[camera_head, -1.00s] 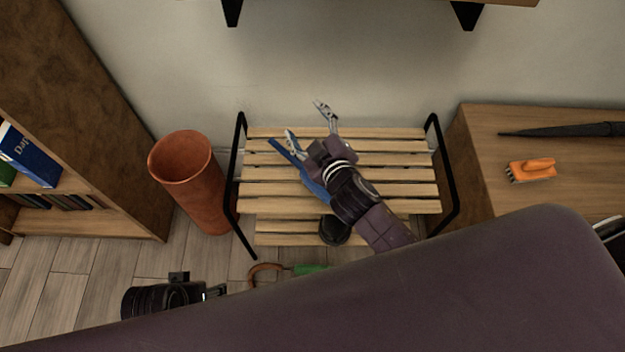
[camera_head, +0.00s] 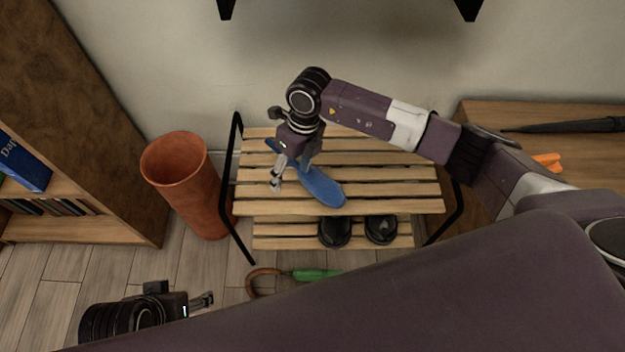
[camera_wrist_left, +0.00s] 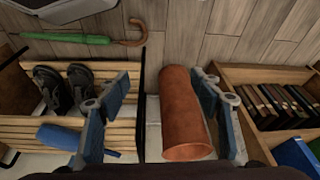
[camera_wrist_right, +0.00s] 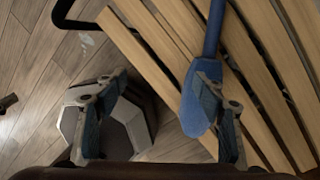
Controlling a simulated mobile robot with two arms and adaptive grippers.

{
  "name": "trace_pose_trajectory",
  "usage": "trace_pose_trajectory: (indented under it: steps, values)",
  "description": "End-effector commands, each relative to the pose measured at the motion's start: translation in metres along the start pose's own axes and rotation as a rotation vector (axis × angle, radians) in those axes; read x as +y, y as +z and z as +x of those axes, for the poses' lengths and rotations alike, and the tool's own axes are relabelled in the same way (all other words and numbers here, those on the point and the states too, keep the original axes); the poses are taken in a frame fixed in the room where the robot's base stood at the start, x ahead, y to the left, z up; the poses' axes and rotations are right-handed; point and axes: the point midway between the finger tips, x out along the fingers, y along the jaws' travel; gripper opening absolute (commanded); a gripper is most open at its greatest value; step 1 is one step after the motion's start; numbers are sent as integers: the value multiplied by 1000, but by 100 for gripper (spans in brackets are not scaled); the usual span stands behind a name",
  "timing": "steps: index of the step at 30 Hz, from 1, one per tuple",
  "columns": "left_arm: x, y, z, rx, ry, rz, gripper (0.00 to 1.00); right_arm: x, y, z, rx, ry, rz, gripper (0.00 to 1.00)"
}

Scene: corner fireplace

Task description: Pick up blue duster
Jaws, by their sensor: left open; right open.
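The blue duster (camera_head: 322,188) lies on the upper slats of the wooden rack (camera_head: 400,190), its wide head toward the front and its thin handle toward the back left. My right gripper (camera_head: 291,180) is open above the rack, at the duster's handle side. In the right wrist view the duster (camera_wrist_right: 197,100) runs down between the open fingers (camera_wrist_right: 165,125), nearer the right finger; contact cannot be told. My left gripper (camera_head: 203,300) is open and empty, low at the front left. In the left wrist view the duster's head (camera_wrist_left: 58,137) shows on the rack, left of the open fingers (camera_wrist_left: 165,110).
A terracotta vase (camera_head: 183,180) stands left of the rack, beside a bookshelf (camera_head: 90,110). Black shoes (camera_head: 335,231) sit on the lower shelf. A green umbrella (camera_head: 312,275) lies on the floor in front. An orange brush (camera_head: 547,160) and a dark umbrella (camera_head: 570,125) lie on the right cabinet.

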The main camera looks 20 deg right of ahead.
Motion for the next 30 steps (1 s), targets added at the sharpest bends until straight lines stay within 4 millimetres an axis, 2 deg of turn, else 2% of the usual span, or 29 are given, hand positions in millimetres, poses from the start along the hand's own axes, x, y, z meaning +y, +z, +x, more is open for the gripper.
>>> trace_pose_trajectory:
  steps: [1,3,6,16,21,25,30]
  values:
    - [0,0,-1,1,0,0,59,-22,-4,-5,29,-71,3,63]
    - [0,0,-2,2,-1,0,59,-43,-10,-10,62,-141,10,63]
    - [0,1,-2,2,-1,0,59,-57,-15,-10,84,-186,15,63]
    - [0,3,5,2,-1,0,59,-64,-18,20,87,-187,16,63]
    - [0,6,14,2,-1,0,59,-72,-22,45,87,-186,17,63]
    - [2,-13,16,73,3,2,59,-75,-22,60,86,-185,16,63]
    - [2,-17,16,86,3,3,59,-75,-22,61,84,-186,14,63]
